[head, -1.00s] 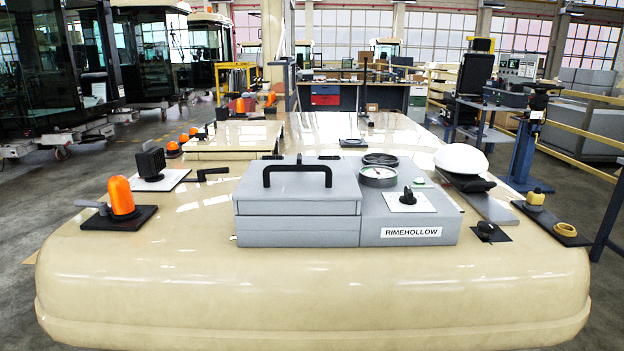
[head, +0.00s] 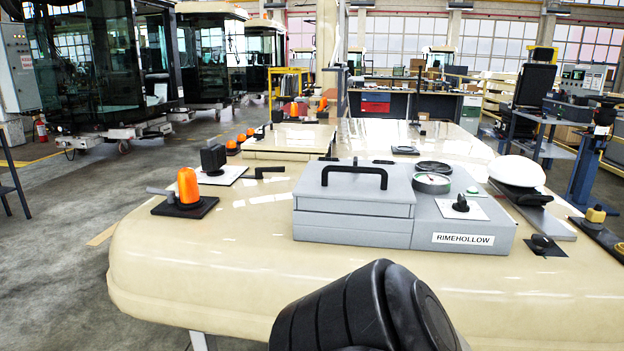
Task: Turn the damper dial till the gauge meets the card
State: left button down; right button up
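The damper dial is a black knob (head: 460,203) on a white plate, on the sloped right part of a grey box (head: 353,223) labelled RIMEHOLLOW. The round gauge (head: 432,182) with a pale face and dark rim sits just behind the knob; its needle is too small to read. A white card (head: 479,208) lies under the knob; I cannot tell if it is the task's card. A black rounded part of my own arm shows at the bottom centre, in front of the box and apart from it. No gripper fingers are in view.
The box stands on a cream rounded cab roof (head: 200,265). An orange beacon (head: 188,186) stands at its left, a white cap (head: 517,171) right of the gauge, and a small black knob (head: 541,243) at the box's right. The roof's front left is clear.

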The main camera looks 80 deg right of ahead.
aim_at(460, 205)
jog(key=k, duration=1.05)
jog(key=z, duration=0.25)
